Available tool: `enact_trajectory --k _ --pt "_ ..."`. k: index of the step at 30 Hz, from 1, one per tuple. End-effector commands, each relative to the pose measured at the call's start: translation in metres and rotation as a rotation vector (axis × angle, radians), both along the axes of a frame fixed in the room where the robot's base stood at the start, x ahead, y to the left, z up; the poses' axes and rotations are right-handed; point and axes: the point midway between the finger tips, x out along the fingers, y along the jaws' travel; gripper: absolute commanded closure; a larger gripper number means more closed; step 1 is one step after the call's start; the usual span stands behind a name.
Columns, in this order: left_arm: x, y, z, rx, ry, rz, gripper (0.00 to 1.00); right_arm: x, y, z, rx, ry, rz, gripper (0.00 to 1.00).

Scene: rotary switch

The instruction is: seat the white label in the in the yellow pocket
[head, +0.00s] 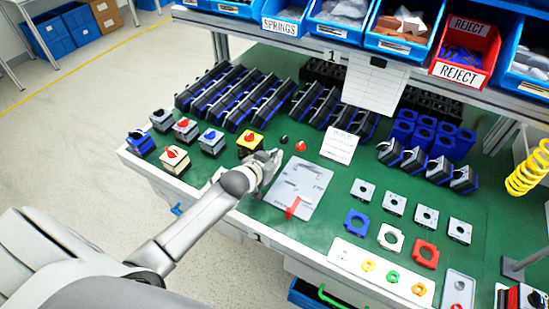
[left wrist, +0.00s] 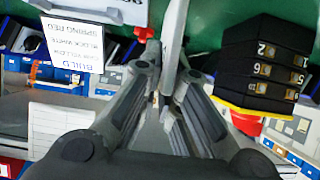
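The yellow switch block (head: 246,149) with a red knob stands at the left part of the green bench. In the left wrist view a black numbered body (left wrist: 262,62) on a red and yellow base stands at the right. My left gripper (head: 272,158) is just right of the yellow block, above the left edge of the grey tray (head: 308,200). In the left wrist view the fingers (left wrist: 166,78) come close together, with a thin pale piece (left wrist: 173,35) showing upright at their tips. I cannot tell whether it is the white label or whether it is gripped. The pocket is not clear. My right gripper is out of view.
Several switch blocks (head: 174,157) stand to the left. A red and a black knob (head: 300,147) lie behind the tray. A printed build sheet (head: 340,146) stands behind it. Plates, coloured frames and a white strip with rings (head: 345,255) lie to the right. Bins line the shelf.

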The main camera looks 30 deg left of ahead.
Motion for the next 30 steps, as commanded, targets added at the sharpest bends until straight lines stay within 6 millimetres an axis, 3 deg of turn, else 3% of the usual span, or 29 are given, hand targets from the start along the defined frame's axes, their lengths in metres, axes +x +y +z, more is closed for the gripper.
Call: enact_trajectory --k 11,17,30 --pt "-0.0001 -0.0008 -0.005 -0.001 -0.001 -0.001 1.0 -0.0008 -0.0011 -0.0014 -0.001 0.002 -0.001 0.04" --pt "0.0 -0.0008 -0.0047 -0.001 -0.001 -0.001 0.73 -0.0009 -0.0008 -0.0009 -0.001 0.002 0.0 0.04" --pt "-0.0047 -0.0004 -0.0003 0.0 0.001 -0.001 0.73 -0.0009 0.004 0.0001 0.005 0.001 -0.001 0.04"
